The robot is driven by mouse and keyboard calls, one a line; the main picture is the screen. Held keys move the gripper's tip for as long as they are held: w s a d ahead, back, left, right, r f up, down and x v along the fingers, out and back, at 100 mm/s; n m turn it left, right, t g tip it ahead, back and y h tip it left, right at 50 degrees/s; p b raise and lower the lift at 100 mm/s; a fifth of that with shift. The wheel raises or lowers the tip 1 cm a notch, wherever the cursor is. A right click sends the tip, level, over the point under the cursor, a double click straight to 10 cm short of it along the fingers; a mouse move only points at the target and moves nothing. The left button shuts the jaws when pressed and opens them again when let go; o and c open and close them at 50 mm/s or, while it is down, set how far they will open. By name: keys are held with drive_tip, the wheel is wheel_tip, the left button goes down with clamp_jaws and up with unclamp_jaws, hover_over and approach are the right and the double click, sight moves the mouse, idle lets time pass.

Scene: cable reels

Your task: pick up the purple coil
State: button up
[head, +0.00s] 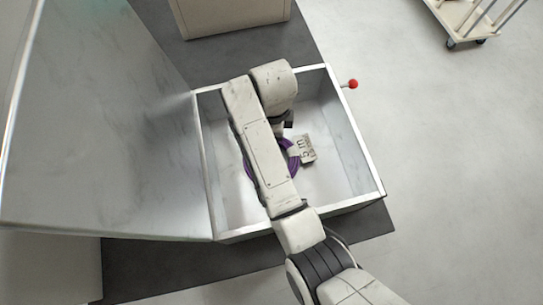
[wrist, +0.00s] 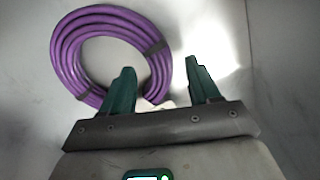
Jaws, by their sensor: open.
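The purple coil (head: 293,160) lies on the floor of an open metal box (head: 361,143), partly hidden under my arm in the head view. In the wrist view the coil (wrist: 67,60) is a ring with dark ties, at upper left. My gripper (wrist: 160,68) is open and empty, with two green fingers. In that picture the left finger overlaps the ring's opening and lower side, and the right finger is outside it. The ring's right side shows between them. I cannot tell the height gap.
The box's large lid (head: 100,120) stands open on the left. A red knob (head: 352,84) sticks out at the right rim. A beige box (head: 235,15) is behind, and a wheeled cart (head: 465,20) at top right. Floor on the right is clear.

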drive_tip(key=shift+f, duration=0.95)
clamp_jaws()
